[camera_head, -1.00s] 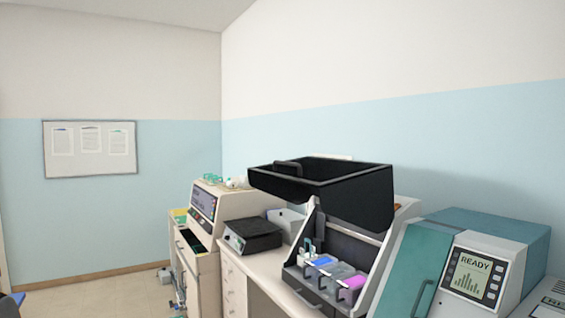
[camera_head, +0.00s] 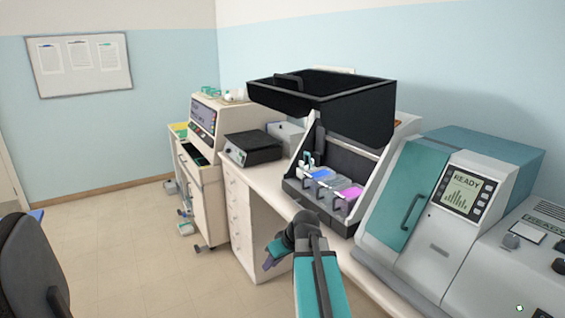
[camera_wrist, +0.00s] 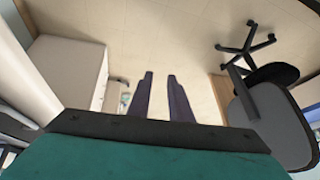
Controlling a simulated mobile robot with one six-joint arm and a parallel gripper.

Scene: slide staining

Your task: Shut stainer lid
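The stainer (camera_head: 388,163) stands on the bench with its black lid (camera_head: 357,112) raised wide open. A dark handle (camera_head: 288,79) sits at the lid's far left edge. Below the lid, the tray holds several staining jars, one with blue (camera_head: 321,174) and one with magenta (camera_head: 350,193) on top. My gripper (camera_head: 270,262) is in front of the bench, lower left of the stainer and apart from it. In the wrist view, its two dark fingers (camera_wrist: 160,76) are spread with a gap between them and nothing held.
A teal-and-white machine (camera_head: 432,207) reading READY stands right of the stainer. A black-topped device (camera_head: 252,148) stands to its left. White drawers (camera_head: 239,212) are under the bench. An office chair (camera_head: 30,262) is at the lower left. The floor (camera_head: 150,240) between is clear.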

